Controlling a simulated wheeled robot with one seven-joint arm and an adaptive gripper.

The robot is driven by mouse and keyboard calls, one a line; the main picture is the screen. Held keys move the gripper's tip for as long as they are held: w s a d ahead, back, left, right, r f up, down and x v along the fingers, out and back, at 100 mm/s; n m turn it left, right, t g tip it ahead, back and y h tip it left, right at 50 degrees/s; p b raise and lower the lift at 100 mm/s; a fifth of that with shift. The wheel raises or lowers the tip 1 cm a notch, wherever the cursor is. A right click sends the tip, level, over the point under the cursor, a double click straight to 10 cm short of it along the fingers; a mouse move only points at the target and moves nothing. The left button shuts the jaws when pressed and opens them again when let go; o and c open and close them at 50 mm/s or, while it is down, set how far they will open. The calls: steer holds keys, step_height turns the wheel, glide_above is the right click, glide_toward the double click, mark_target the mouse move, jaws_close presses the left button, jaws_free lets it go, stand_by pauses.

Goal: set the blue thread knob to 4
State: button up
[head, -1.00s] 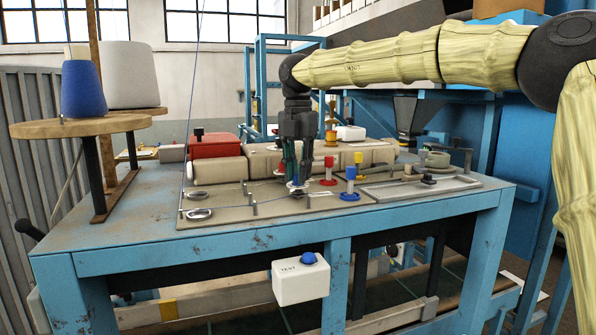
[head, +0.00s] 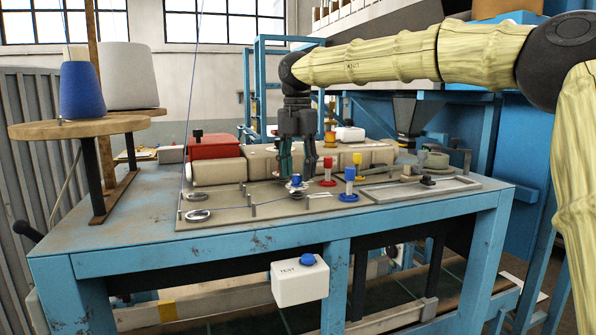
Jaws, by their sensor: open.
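A small knob with a blue top (head: 296,180) stands on the beige plate (head: 235,211) on the blue bench, where the blue thread runs. My gripper (head: 297,178) points straight down over this knob. Its fingers are spread open, one to each side of the blue top, with no clear contact visible. Any numbers or pointer on the knob are too small to read. A second blue-topped post (head: 350,182) with a blue base disc stands to its right.
A red-topped post (head: 328,172) and a yellow-topped post (head: 357,160) stand close on the right. A blue thread cone (head: 82,92) sits on the wooden stand at left. A white TEST box with a blue button (head: 307,259) hangs at the bench front. Beige rolls lie behind.

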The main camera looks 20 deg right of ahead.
step_height(320, 180, up, 11)
steer(key=shift+r, duration=0.15)
steer(key=shift+d, duration=0.1)
stand_by(0.4)
steer(key=n+t+y+b, duration=0.15)
steer(key=n+y, duration=0.25)
steer(key=n, duration=1.7)
glide_toward(298, 175)
steer(key=shift+t, duration=0.25)
steer(key=shift+p+x, duration=2)
steer(key=shift+x, duration=2.3)
steer(key=shift+s+d, duration=0.1)
steer(key=shift+s, duration=0.1)
jaws_close()
